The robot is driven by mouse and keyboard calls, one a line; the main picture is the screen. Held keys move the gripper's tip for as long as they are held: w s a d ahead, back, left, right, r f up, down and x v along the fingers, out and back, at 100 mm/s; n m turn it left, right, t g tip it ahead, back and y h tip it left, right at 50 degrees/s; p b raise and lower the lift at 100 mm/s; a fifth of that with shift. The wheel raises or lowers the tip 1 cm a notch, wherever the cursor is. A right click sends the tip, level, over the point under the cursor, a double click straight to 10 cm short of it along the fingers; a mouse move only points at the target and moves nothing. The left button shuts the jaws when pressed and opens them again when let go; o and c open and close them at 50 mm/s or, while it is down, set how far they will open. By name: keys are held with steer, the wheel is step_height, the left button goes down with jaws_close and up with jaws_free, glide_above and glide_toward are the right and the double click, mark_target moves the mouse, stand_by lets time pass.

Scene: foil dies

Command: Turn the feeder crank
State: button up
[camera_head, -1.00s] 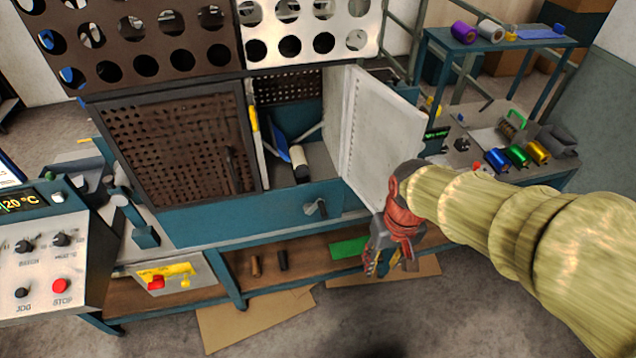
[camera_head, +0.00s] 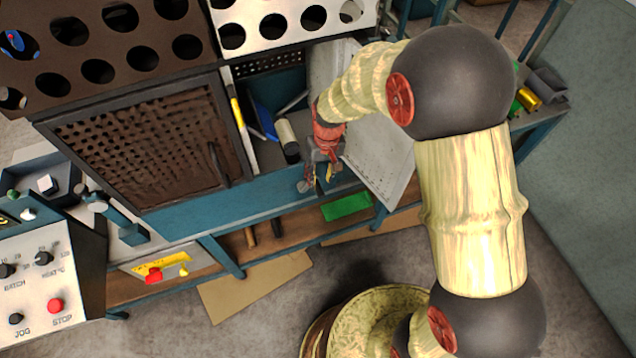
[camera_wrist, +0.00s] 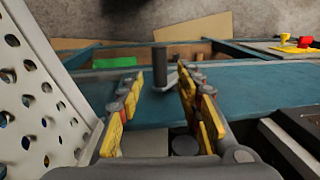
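The feeder crank (camera_head: 304,187) sits on the teal front beam of the machine, below the open compartment. In the wrist view its dark upright handle (camera_wrist: 160,62) and grey arm stand just beyond the fingertips, roughly between them. My gripper (camera_head: 322,178) is open, with its red wrist and fingers right beside the crank. In the wrist view the yellow-padded fingers (camera_wrist: 160,92) are spread with nothing held. In the head view the gripper partly hides the crank, so I cannot tell whether they touch.
An open perforated white door (camera_head: 385,165) stands close to the gripper; it also fills the left of the wrist view (camera_wrist: 40,100). A dark mesh door (camera_head: 140,140) is shut at left. A control panel (camera_head: 40,275) is at lower left. A green block (camera_head: 346,207) lies on the lower shelf.

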mark_target(319, 187)
steer(key=shift+s+a+f+b, duration=0.1)
steer(key=shift+f+b, duration=0.05)
steer(key=shift+f, duration=1)
steer(key=shift+a+f+b, duration=0.1)
steer(key=shift+f+b, duration=0.05)
steer(key=shift+f, duration=1)
steer(key=c, duration=0.3)
jaws_close()
